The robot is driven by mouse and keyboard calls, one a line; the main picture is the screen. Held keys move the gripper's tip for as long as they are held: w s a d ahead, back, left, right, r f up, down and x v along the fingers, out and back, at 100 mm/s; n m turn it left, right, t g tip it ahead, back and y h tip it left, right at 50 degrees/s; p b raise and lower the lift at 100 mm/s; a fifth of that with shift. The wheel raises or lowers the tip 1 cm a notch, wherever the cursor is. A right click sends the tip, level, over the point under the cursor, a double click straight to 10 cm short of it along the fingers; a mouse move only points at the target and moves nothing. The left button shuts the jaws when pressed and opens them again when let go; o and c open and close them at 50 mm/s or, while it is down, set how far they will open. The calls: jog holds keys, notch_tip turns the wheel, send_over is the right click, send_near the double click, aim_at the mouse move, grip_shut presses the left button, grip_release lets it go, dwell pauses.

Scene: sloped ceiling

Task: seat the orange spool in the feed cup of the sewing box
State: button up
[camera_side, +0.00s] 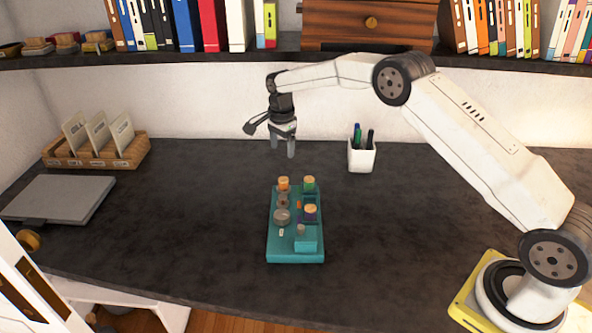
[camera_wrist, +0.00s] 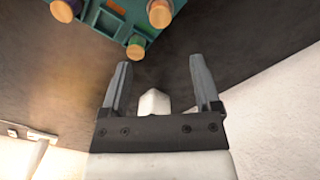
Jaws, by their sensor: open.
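The teal sewing box (camera_side: 288,252) lies on the dark desk in the side view; part of it also shows at the top of the wrist view (camera_wrist: 95,17). A small orange spool (camera_side: 283,183) stands at its far left corner. A green spool (camera_side: 309,185) is at the far right corner, and a purple spool (camera_side: 311,214) with a wood-coloured top is nearer. I cannot tell which opening is the feed cup. My gripper (camera_side: 283,150) is open and empty, pointing down above and beyond the box's far end. Its two fingers (camera_wrist: 160,66) are apart in the wrist view.
A white pen cup (camera_side: 361,156) stands right of my gripper. A wooden card rack (camera_side: 95,152) and a grey flat laptop-like slab (camera_side: 58,198) are at the left. A dark shelf (camera_side: 200,57) with books runs above the back. Desk around the box is clear.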

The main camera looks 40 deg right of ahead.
jog(key=s+a+r+n+t, duration=0.1)
jog(key=s+n, duration=0.7)
jog(key=s, duration=0.8)
jog(key=s+a+r+n+t, duration=0.1)
jog(key=s+a+r+n, duration=0.1)
jog(key=s+n, duration=0.7)
jog(key=s+a, duration=0.1)
jog(key=s, duration=0.7)
jog(key=shift+s+a+n+t, duration=0.15)
jog(key=shift+s+n+t, duration=0.1)
jog(key=shift+n+t, duration=0.05)
